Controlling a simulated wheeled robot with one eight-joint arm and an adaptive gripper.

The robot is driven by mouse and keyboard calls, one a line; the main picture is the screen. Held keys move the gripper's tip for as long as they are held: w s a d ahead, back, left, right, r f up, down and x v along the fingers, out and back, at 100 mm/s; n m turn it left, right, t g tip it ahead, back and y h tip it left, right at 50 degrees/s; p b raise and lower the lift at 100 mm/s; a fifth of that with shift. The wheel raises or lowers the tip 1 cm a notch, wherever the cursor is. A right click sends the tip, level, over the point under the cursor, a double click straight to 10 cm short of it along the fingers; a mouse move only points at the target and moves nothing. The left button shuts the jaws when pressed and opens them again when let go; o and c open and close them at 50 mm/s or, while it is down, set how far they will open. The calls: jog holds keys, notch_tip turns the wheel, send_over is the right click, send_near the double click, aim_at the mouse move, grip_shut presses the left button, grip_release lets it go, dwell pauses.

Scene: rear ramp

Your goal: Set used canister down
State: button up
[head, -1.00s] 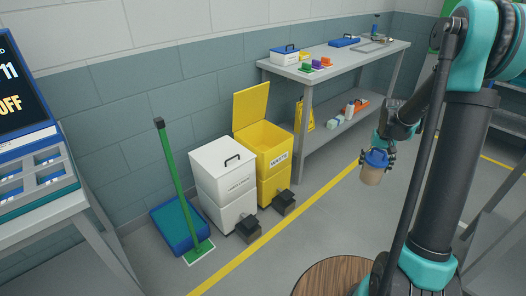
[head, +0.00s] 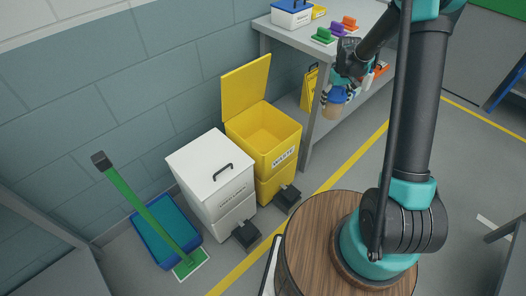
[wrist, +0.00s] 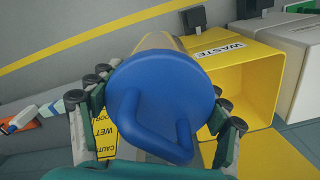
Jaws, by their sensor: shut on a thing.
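The used canister (head: 332,107) is tan with a blue lid and hangs in the air at the right of the head view. My gripper (head: 336,94) is shut on it near its top. In the wrist view the blue lid with its loop handle (wrist: 165,95) fills the middle, with the fingers around it, and hides most of the tan body. The yellow waste bin (head: 275,140) stands with its lid raised and its inside looks empty. The canister is to the right of the bin, apart from it.
A white closed bin (head: 212,172) stands left of the waste bin, both with black pedals. A blue tray (head: 165,232) and a green-handled tool (head: 150,215) are at the left. A bench (head: 280,32) stands behind, with a yellow caution sign (head: 309,88) beside it.

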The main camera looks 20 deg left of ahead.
jog(key=s+a+f+n, duration=0.1)
jog(key=a+f+n, duration=0.35)
jog(key=a, duration=0.45)
jog(key=s+a+f+n, duration=0.1)
jog(key=a+f+n, duration=0.3)
jog(key=a, duration=0.6)
jog(key=s+a+f+n, duration=0.25)
jog(key=a+f, duration=0.25)
jog(key=a, duration=0.4)
jog(key=shift+w+a+f, duration=0.1)
jog(key=shift+w+f, duration=0.1)
jog(key=shift+f, duration=4.85)
jog(key=shift+w+a+f, duration=0.1)
jog(key=shift+w+f, duration=0.05)
jog(key=shift+f, duration=4.9)
jog(key=o, duration=1.8)
jog(key=shift+f, duration=0.1)
